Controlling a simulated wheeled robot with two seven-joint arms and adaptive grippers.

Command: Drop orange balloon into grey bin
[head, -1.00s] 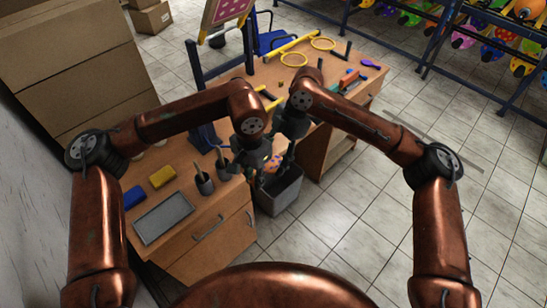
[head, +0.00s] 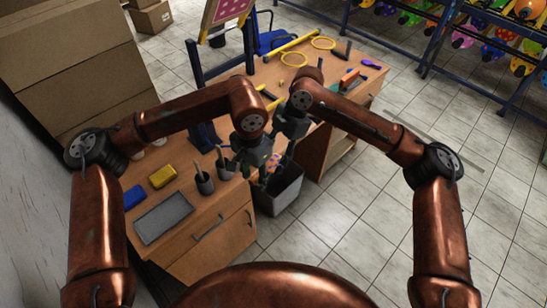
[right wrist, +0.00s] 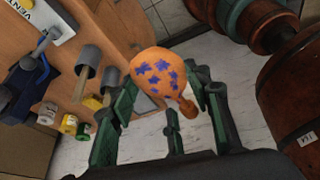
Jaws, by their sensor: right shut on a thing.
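The orange balloon (right wrist: 160,75) has purple star-like marks and a knotted neck toward the lower right in the right wrist view. My right gripper (right wrist: 166,88) is shut on it, with green fingers on both sides. In the head view the balloon (head: 272,162) is small and partly hidden between my grippers. The grey bin (head: 281,197) stands on the floor beside the wooden desk, below and slightly right of the balloon. My left gripper (head: 259,166) is close to the balloon and my right gripper (head: 286,153). Its fingers are too dark and overlapped to read.
The desk (head: 212,247) holds a grey tray (head: 163,218), yellow and blue blocks and two dark cups. A balloon rack (head: 470,60) stands at upper right. The floor at right is clear.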

